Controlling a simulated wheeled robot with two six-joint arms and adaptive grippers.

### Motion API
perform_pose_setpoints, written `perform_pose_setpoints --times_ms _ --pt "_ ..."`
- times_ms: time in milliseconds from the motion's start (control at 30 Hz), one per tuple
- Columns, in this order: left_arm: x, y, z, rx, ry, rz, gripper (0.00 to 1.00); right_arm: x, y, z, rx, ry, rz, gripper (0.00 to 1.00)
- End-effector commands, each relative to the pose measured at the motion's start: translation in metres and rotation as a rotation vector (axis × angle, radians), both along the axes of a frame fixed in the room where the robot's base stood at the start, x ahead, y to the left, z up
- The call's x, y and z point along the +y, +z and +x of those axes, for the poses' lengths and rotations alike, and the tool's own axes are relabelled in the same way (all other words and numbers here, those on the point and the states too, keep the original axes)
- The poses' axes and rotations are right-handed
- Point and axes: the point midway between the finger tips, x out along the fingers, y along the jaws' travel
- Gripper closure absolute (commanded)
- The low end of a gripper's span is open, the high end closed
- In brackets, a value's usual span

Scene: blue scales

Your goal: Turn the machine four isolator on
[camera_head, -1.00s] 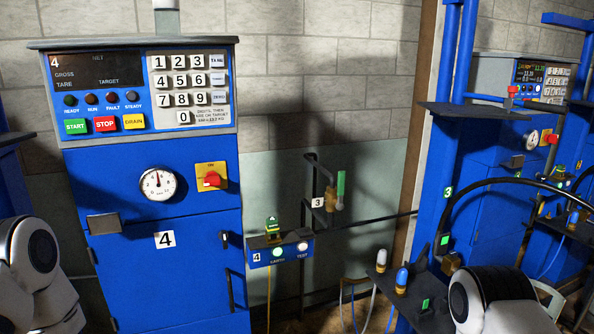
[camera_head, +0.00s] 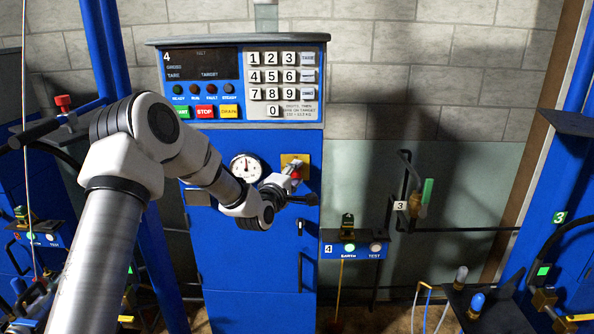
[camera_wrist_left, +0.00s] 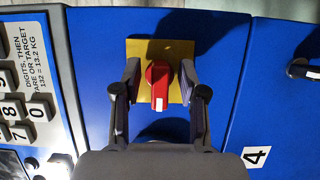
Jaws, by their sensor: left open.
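The machine four isolator is a red rotary knob (camera_wrist_left: 157,85) on a square yellow plate (camera_wrist_left: 143,53). The plate also shows in the head view (camera_head: 301,158) on the blue front of machine four (camera_head: 250,260), right of the round dial. In the wrist view the knob's handle points across the cabinet, roughly level. My left gripper (camera_head: 300,186) is at the isolator. It is open, with one finger on each side of the knob in the wrist view (camera_wrist_left: 160,75) and gaps visible. In the head view the gripper partly covers the knob. My right gripper is out of view.
Above are the keypad (camera_head: 280,83) and the green, red and yellow buttons (camera_head: 205,111). The dial (camera_head: 245,167) is close to my left wrist. A small box with earth and test lights (camera_head: 348,247) stands to the right. Wall pipework with a green-handled valve (camera_head: 427,191) is farther right.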

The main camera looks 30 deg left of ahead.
Motion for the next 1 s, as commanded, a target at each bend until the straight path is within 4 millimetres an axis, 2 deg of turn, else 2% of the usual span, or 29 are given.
perform_pose_setpoints --times_ms 233,267,300,367,400,767,1000 --pt "0.0004 -0.0008 0.0038 0.001 0.0 -0.001 0.58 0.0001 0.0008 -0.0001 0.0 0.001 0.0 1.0" --pt "0.0004 -0.0008 0.0037 0.001 0.0 0.0 0.62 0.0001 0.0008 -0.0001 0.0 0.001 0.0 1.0" --pt "0.0003 -0.0008 0.0037 0.001 0.0 0.0 0.76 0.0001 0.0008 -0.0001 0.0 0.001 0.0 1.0" --pt "0.0003 -0.0008 0.0036 0.001 0.0 0.0 0.97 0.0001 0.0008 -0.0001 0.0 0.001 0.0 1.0" --pt "0.0003 -0.0009 0.0036 0.001 0.0 0.0 1.0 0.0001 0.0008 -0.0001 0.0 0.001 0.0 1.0" --pt "0.0003 -0.0007 0.0033 0.01 0.0 0.014 1.0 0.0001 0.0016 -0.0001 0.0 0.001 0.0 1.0" --pt "0.0004 0.0006 0.0033 0.055 0.001 0.087 1.0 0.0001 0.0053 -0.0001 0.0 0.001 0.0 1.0"
